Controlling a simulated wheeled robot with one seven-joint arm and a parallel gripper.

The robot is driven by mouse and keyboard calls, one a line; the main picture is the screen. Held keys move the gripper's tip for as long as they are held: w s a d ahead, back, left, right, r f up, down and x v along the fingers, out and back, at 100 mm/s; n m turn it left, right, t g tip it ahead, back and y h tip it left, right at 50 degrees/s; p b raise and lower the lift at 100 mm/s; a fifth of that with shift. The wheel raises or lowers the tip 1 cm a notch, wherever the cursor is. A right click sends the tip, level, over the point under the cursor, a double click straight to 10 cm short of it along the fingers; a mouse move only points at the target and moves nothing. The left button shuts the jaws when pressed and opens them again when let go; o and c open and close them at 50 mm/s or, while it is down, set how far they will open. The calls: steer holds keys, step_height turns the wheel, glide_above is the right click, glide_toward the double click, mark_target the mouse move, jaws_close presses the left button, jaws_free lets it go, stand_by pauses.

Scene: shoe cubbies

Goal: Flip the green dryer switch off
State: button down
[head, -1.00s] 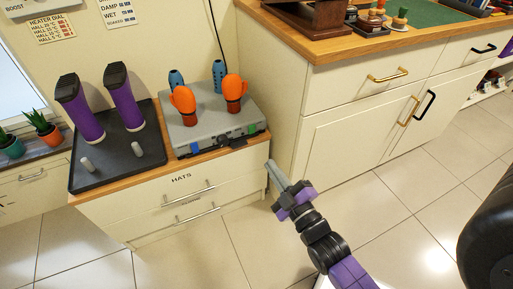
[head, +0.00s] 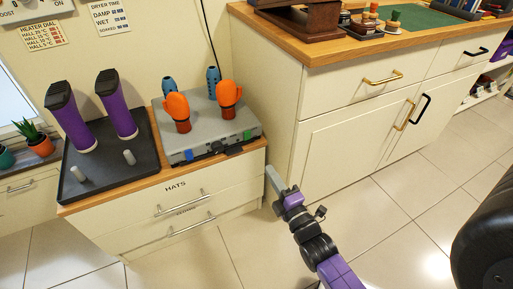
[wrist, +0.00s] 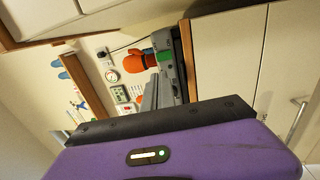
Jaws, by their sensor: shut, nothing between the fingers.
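The dryer (head: 213,127) is a grey box on the wooden top of the drawer cabinet, holding two orange mittens (head: 228,94) and two blue pegs. Its front edge carries a green switch (head: 247,135) at the right and a blue switch (head: 188,155) at the left. The green switch also shows in the wrist view (wrist: 163,57), next to an orange mitten; its on or off position is too small to tell. My gripper (head: 270,169) is shut and empty, in front of the cabinet's right end, lower right of the green switch and apart from it.
A black tray (head: 108,172) with purple boots stands left of the dryer. A dark part (head: 229,150) sits on the dryer's front between the switches. A tall cream cabinet (head: 345,140) rises close to the right. The tiled floor in front is clear.

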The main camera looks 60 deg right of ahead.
mark_target(248, 133)
steer(key=b+x, duration=0.4)
steer(key=x, duration=1)
steer(key=shift+r, duration=0.1)
steer(key=r+p, duration=0.1)
steer(key=p, duration=0.2)
steer(key=shift+w, duration=0.2)
steer(key=p, duration=0.1)
steer(key=g+p, duration=0.1)
steer(key=p, duration=0.1)
steer(key=shift+w+d+r+y, duration=0.1)
steer(key=shift+w+r+y, duration=0.15)
steer(key=shift+y, duration=0.15)
steer(key=shift+s+f, duration=0.1)
steer(key=shift+f, duration=0.3)
